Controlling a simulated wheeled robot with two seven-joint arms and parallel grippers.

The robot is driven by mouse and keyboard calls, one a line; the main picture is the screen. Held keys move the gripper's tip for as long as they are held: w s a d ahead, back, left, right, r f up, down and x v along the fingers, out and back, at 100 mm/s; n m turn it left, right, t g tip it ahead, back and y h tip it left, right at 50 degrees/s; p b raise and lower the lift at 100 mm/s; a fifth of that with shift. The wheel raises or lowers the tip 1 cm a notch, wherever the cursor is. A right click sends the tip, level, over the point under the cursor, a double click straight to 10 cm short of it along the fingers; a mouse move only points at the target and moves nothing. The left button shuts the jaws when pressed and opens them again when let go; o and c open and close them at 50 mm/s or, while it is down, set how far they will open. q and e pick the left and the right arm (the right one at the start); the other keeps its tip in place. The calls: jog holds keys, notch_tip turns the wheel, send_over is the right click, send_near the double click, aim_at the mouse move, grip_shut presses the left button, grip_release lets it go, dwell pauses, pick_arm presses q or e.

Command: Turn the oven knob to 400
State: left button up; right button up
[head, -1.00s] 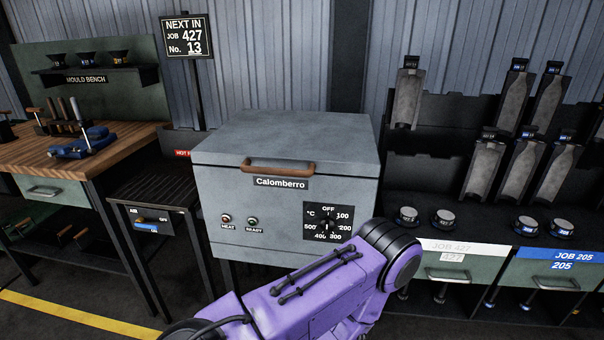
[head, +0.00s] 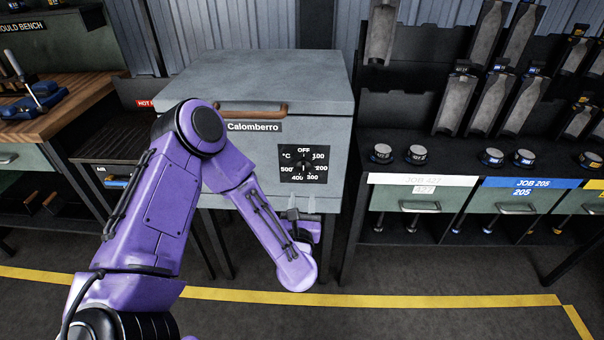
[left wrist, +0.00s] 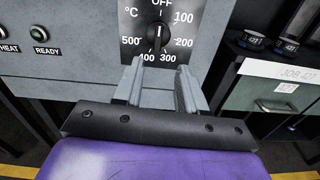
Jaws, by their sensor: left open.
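The grey Calomberro oven (head: 250,85) stands in the middle of the head view. Its black dial plate (head: 284,176) reads OFF at the top, then 100 to 500 clockwise. The dark oven knob (head: 304,162) sits at the plate's centre, and shows larger in the left wrist view (left wrist: 158,38). Its grip bar stands about upright, in line with OFF; I cannot clearly tell which end is the pointer. My left gripper (head: 303,212) is open and empty just below the dial. In the left wrist view, its two fingers (left wrist: 160,78) point toward the knob, apart from it. My right gripper is out of view.
The oven's wooden handle (head: 250,109) runs across its front above the dial. HEAT and READY lamps (left wrist: 39,34) are left of it. A mould rack with the JOB 427 drawer (head: 405,200) stands to the right. A workbench (head: 60,112) is at left.

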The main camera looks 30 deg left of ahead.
aim_at(303, 170)
pick_arm(q)
jog(key=shift+n, duration=0.5)
jog(key=x, duration=0.3)
jog(key=p+x, duration=0.1)
jog(key=x, duration=0.3)
jog(key=p+x, duration=0.1)
jog(key=x, duration=0.2)
jog(key=shift+w+a+r, duration=0.25)
jog(key=shift+a+r, duration=0.05)
jog(key=shift+r, duration=0.05)
jog(key=shift+c, duration=0.3)
grip_shut()
